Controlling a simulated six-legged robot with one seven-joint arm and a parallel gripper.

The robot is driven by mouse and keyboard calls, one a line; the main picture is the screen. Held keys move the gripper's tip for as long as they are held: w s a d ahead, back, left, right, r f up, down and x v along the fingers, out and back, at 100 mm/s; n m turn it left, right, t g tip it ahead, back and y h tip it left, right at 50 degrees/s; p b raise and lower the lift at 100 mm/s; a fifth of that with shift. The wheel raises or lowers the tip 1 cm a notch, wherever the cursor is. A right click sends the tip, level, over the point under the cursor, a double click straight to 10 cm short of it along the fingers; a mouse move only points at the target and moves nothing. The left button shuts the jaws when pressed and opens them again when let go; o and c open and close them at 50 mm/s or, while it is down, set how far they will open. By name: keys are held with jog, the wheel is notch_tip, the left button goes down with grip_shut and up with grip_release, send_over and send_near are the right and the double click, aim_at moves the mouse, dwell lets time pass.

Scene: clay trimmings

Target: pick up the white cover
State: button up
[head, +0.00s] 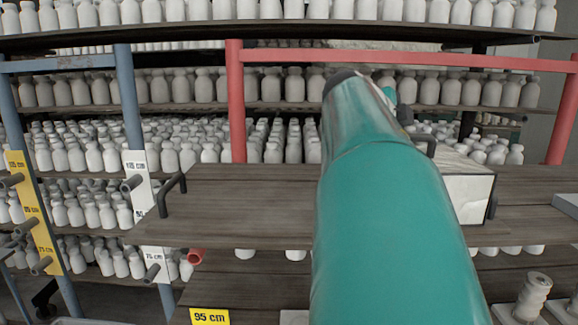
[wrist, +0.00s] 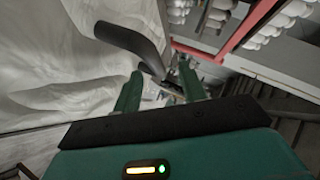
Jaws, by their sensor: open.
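The white cover (head: 468,197) shows in the head view as a pale box-like shape on the wooden shelf, partly hidden behind my teal arm. A dark handle (head: 425,145) stands near its far side. In the wrist view, a creased white surface, which looks like the cover (wrist: 45,85), fills the left. A dark curved bar (wrist: 128,38) runs in front of it toward my gripper (wrist: 159,85). My gripper is open, with its two teal fingers apart. The bar's lower end appears near the left fingertip; I cannot tell if they touch. The fingers are hidden in the head view.
The wooden shelf board (head: 255,200) is bare left of my arm, with a dark handle (head: 172,194) at its left end. A red frame (head: 237,105) and blue posts (head: 131,100) stand around it. Racks of white bottles (head: 185,90) fill the back. A spool-like piece (head: 533,295) stands lower right.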

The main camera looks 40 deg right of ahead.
aim_at(411, 135)
jog(key=x, duration=0.4)
jog(key=shift+f, duration=0.2)
jog(key=shift+a, duration=0.1)
grip_shut()
jog(key=shift+r, duration=0.2)
